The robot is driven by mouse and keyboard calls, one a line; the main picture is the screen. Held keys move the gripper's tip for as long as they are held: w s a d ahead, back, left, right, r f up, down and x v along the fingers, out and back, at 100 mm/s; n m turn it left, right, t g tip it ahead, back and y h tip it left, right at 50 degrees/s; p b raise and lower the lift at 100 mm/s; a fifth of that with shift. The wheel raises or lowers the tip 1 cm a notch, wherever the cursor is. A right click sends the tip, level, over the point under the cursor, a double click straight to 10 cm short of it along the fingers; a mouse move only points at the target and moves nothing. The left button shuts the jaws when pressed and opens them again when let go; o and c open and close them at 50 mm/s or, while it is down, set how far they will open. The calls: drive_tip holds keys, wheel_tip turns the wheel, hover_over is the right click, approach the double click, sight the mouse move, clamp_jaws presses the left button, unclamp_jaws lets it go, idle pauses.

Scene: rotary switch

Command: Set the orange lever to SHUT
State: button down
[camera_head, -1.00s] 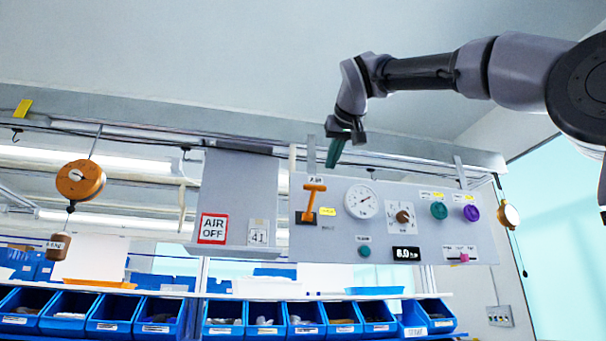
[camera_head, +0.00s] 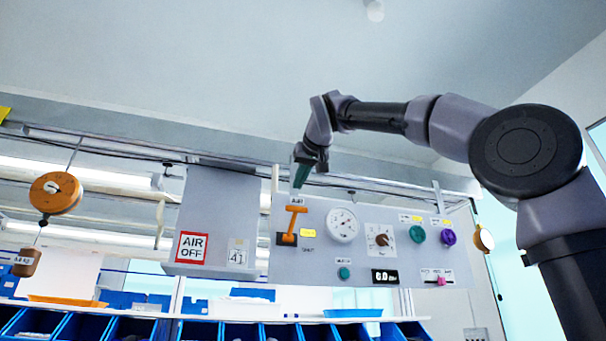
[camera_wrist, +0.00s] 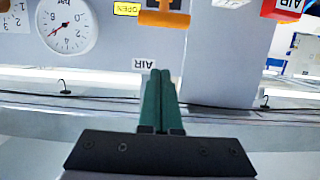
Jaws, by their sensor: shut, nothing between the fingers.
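The orange lever (camera_head: 291,228) is on the grey panel's left side. Its stem stands about upright from a dark base, with a crossbar on top. Its crossbar (camera_wrist: 163,18) shows at the top edge of the wrist view, which is upside down. A yellow OPEN label (camera_wrist: 126,9) is beside it; this label (camera_head: 308,233) is right of the lever in the head view. A small plain label (camera_head: 307,250) below it is too small to read surely. My gripper (camera_head: 299,186), with green fingers, is shut and empty just above the crossbar, apparently apart from it.
The panel also carries a round gauge (camera_head: 343,225), a brown knob (camera_head: 383,240), green and purple knobs, a display (camera_head: 385,276) and a pink slider. An AIR OFF sign (camera_head: 192,248) is to the left. Blue bins (camera_head: 85,325) stand below. Space above the panel is open.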

sight(297, 207)
drive_tip(key=x, duration=0.3)
drive_tip(key=shift+w+a+f, duration=0.1)
drive_tip(key=shift+w, duration=0.2)
drive_tip(key=shift+w+f, duration=0.2)
drive_tip(key=shift+s+d+f, duration=0.15)
drive_tip(key=shift+s+f, duration=0.3)
drive_tip(key=shift+f, duration=0.3)
drive_tip(key=shift+s+d+f, duration=0.1)
drive_tip(key=shift+s+f, duration=0.4)
drive_tip(key=shift+f, duration=0.25)
drive_tip(key=shift+s, duration=0.1)
drive_tip(key=shift+s+d+f+t, duration=0.15)
drive_tip(key=shift+f+t, duration=0.1)
drive_tip(key=shift+t, duration=0.15)
